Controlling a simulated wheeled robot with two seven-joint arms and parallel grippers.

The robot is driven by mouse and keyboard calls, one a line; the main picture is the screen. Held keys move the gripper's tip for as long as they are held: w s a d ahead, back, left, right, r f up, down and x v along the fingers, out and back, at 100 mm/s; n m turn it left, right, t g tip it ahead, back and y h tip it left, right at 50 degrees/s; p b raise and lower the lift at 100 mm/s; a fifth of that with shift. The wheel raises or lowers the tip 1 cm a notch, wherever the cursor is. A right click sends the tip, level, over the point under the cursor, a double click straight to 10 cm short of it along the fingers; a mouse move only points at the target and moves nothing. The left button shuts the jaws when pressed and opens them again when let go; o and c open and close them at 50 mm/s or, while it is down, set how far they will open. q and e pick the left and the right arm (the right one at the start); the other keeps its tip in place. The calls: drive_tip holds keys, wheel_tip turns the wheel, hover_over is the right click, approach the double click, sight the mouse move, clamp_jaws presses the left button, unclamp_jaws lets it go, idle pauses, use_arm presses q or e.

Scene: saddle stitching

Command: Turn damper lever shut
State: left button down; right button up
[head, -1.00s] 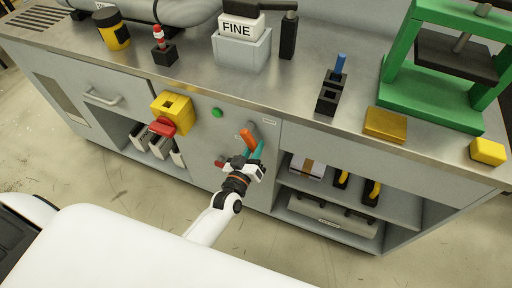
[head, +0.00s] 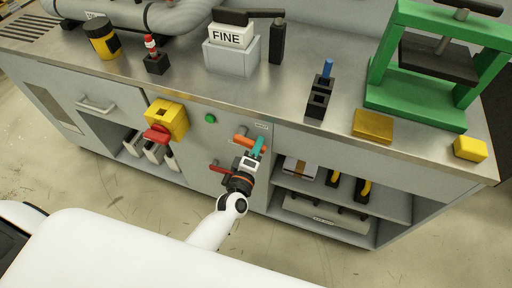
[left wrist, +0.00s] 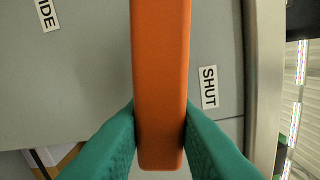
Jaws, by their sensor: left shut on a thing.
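The orange damper lever (head: 241,139) is on the grey front panel of the bench in the head view. In the left wrist view the lever (left wrist: 160,70) runs upright through the middle of the picture. My left gripper (head: 257,146) has its teal fingers closed on the lever's sides near its lower end in the wrist view. A SHUT label (left wrist: 209,88) is right of the lever, apart from it. A partly cut-off label ending in IDE (left wrist: 47,14) is at upper left. The lever's pivot is hidden. My right gripper is not in view.
A red handle (head: 219,168) sticks out left of my left gripper. A green button (head: 210,118) and a yellow box with a red knob (head: 157,134) are further left. Open shelves (head: 345,197) lie to the right. The bench top edge overhangs above.

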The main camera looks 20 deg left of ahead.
use_arm(q)
drive_tip(key=shift+r+n, duration=0.5)
drive_tip(key=shift+n, duration=0.6)
drive_tip(key=shift+r, duration=0.1)
drive_tip(key=c, duration=1.2)
unclamp_jaws()
drive_tip(key=shift+s, duration=0.1)
drive_tip(key=s+b, duration=0.1)
drive_tip(key=s, duration=1)
drive_tip(key=shift+s+a, duration=0.15)
drive_tip(key=shift+s, duration=0.25)
